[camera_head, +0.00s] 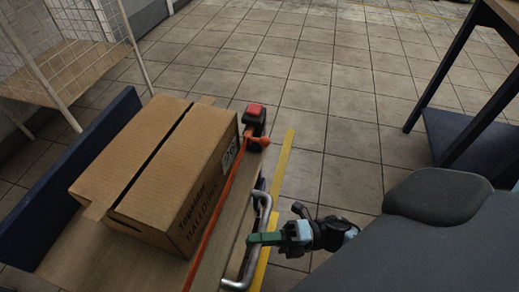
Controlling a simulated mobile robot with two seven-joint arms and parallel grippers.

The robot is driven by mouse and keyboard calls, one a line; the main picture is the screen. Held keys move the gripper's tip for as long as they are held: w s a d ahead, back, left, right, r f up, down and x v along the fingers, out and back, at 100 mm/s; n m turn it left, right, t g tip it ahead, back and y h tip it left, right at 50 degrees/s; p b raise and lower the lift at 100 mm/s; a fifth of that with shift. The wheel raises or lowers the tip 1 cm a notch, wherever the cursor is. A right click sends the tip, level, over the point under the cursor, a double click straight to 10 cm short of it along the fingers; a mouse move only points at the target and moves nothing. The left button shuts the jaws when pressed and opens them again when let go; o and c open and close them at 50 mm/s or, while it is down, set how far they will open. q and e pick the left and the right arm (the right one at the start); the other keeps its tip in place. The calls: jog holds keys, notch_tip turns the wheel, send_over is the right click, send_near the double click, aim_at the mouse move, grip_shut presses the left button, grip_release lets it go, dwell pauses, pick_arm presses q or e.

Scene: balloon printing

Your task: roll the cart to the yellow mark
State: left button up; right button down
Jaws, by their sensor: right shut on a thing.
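The cart (107,252) has a light wooden top and a metal handle (262,208) on its right edge. My right gripper (262,239), with green fingers, is shut on this handle. A yellow strip (284,165) lies on the floor just right of the cart and runs down behind the handle. My left gripper is not in view.
A closed cardboard box (165,165) sits on the cart, beside an orange strip (215,225) and a red-and-black device (255,118). A wire-sided rack (75,45) stands upper left, and a dark-framed table (470,110) at right. Tiled floor between is clear.

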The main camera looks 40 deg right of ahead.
jog(key=shift+s+d+f, duration=0.1)
jog(key=shift+s, duration=0.05)
jog(key=c, duration=1.8)
grip_release()
jog(key=o, duration=0.5)
jog(key=shift+s+d, duration=0.15)
jog(key=shift+v, duration=3.8)
